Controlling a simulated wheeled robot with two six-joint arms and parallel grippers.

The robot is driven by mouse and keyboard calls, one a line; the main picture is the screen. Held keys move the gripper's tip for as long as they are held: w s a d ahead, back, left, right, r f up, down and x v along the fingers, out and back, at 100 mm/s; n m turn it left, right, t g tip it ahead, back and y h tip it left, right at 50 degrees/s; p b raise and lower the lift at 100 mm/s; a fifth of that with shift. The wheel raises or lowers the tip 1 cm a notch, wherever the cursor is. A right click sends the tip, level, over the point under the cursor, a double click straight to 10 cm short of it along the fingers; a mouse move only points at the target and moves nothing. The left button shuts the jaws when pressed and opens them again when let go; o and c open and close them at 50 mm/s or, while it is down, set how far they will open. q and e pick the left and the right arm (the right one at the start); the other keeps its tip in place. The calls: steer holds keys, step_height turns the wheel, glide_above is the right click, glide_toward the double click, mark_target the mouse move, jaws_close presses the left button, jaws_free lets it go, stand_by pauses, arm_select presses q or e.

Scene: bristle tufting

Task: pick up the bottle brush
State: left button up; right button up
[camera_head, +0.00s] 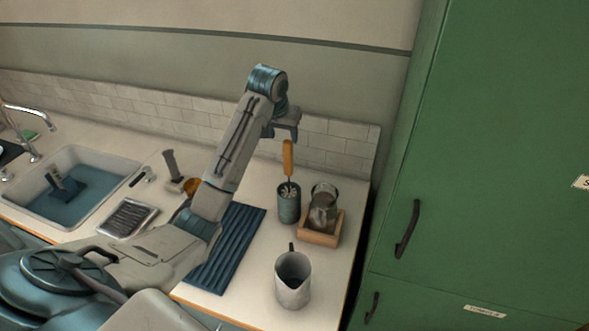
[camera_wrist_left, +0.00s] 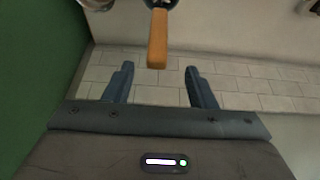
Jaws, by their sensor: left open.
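The bottle brush (camera_head: 288,160) stands handle-up in a dark teal cup (camera_head: 289,207), with an orange handle on top and pale bristles at the cup's mouth. My left gripper (camera_head: 291,136) is open above it, close to the handle's top end. In the left wrist view the orange handle (camera_wrist_left: 158,38) points in between the two spread fingertips (camera_wrist_left: 158,72), with space on both sides. The handle does not appear gripped. The cup is only partly seen there. My right gripper is not in view.
A glass jar (camera_head: 323,207) sits in a wooden box (camera_head: 320,238) right of the cup. A grey pitcher (camera_head: 293,282) stands in front, and a blue ribbed mat (camera_head: 233,250) lies left. The tiled wall (camera_head: 335,145) is behind; a green cabinet (camera_head: 480,170) stands right.

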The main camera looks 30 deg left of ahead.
mark_target(288, 151)
arm_select(q)
steer(key=x, duration=0.1)
steer(key=p+x, duration=0.1)
steer(key=x, duration=0.1)
steer(key=shift+s+f, duration=0.25)
steer(key=shift+f, duration=0.15)
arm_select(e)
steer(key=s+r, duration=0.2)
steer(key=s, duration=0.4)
arm_select(q)
steer(key=shift+w+f+p, duration=0.25)
steer(key=shift+f+p, duration=0.05)
steer(key=shift+p, duration=0.05)
steer(key=p+x, duration=0.3)
steer(key=x, duration=0.1)
steer(key=shift+w+d, duration=0.15)
steer(key=shift+w+f, duration=0.1)
steer(key=shift+f, duration=0.3)
steer(key=shift+w, duration=0.1)
steer(key=c, duration=1)
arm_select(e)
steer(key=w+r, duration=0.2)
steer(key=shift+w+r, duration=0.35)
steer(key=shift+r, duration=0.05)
